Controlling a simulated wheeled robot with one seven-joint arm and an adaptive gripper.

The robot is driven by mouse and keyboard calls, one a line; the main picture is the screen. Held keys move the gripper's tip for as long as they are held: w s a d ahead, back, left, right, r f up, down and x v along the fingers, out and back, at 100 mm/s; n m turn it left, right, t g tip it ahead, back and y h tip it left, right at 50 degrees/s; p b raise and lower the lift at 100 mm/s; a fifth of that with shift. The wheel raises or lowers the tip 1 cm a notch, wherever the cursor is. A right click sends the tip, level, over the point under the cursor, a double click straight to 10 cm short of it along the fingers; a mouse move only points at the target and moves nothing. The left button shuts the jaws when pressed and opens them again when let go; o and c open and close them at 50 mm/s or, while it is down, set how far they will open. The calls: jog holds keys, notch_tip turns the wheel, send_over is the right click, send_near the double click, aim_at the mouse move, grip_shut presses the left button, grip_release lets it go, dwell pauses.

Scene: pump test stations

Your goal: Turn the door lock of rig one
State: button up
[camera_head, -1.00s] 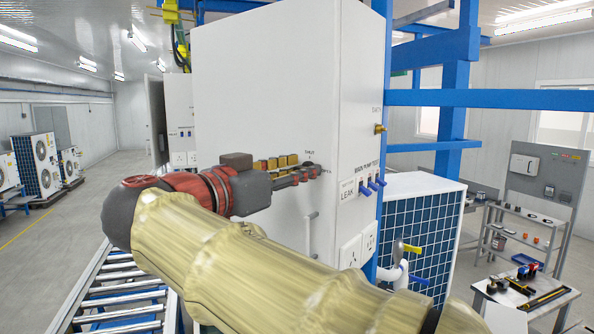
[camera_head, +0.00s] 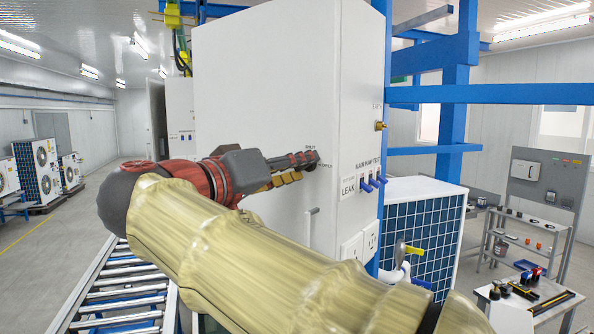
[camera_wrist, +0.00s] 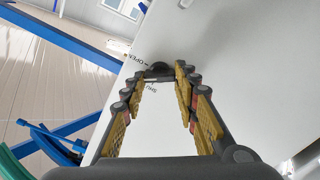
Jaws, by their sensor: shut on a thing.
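The white cabinet door (camera_head: 290,80) stands in the middle of the head view. Its small dark door lock (camera_head: 314,158) sits at the tips of my gripper (camera_head: 302,166), beside small printed labels. In the wrist view the dark lock (camera_wrist: 157,69) lies between the far ends of the two fingers of my gripper (camera_wrist: 160,76), with "OPEN" readable to its left and another label below it. My gripper is shut on the lock; its yellow-padded fingers are held apart by it. The fingers partly hide the lock in the head view.
A door handle (camera_head: 310,222) projects below the lock. Blue switches (camera_head: 372,182) and sockets sit on the cabinet's side. Blue frame bars (camera_head: 490,94) and a roller conveyor (camera_head: 120,290) flank it. A tool table (camera_head: 530,300) stands at right.

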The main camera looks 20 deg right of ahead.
jog(key=n+p, duration=0.2)
jog(key=n, duration=0.9)
jog(key=shift+f, duration=0.1)
jog(key=shift+n+p, duration=0.3)
jog(key=shift+n, duration=0.1)
jog(key=o, duration=1.1)
jog(key=shift+w+f, duration=0.1)
jog(key=shift+a, duration=0.1)
jog(key=v, duration=1.2)
jog(key=shift+f, duration=0.1)
